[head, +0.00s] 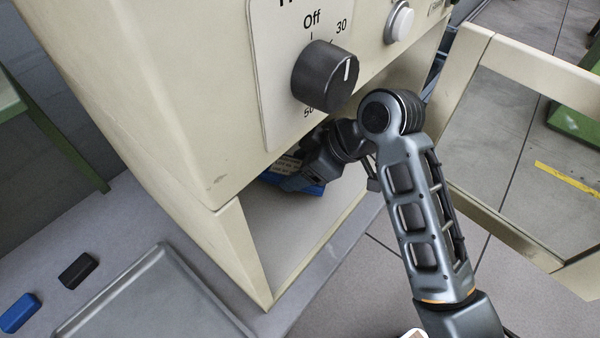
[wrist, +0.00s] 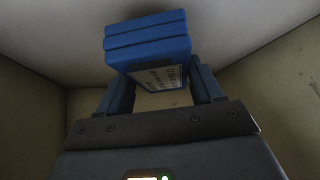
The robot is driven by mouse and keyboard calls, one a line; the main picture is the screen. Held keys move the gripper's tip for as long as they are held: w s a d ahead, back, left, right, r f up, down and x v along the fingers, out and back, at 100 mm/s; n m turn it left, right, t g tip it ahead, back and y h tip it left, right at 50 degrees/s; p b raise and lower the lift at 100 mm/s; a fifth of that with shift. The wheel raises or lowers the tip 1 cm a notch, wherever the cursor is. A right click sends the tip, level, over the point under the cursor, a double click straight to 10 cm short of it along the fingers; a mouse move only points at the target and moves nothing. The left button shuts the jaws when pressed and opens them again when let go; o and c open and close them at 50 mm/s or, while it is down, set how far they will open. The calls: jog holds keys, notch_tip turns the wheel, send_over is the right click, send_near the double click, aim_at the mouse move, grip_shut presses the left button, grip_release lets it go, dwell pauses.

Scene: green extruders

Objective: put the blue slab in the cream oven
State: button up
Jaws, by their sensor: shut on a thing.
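The cream oven (head: 150,90) stands open at the front, its glazed door (head: 461,80) swung out to the right. The blue slab (wrist: 147,38), with a white printed label on its underside, is held between the blue fingers of my gripper (wrist: 162,82). In the wrist view, the oven's cream inner walls and pale surface surround it. In the head view, my gripper (head: 303,181) reaches into the oven's opening. There the slab is mostly hidden by the gripper and the oven's front panel. I cannot tell whether the slab touches any oven surface.
A black dial (head: 325,76) and a white button (head: 399,22) sit on the oven's front. On the grey bench at left are a grey tray (head: 160,262), a black block (head: 78,270) and a blue block (head: 19,313). The open door stands close right of my arm.

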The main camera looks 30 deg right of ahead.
jog(key=shift+f, duration=1.3)
jog(key=o, duration=1.2)
jog(key=shift+f, duration=0.1)
jog(key=shift+o, duration=0.2)
jog(key=v, duration=1.2)
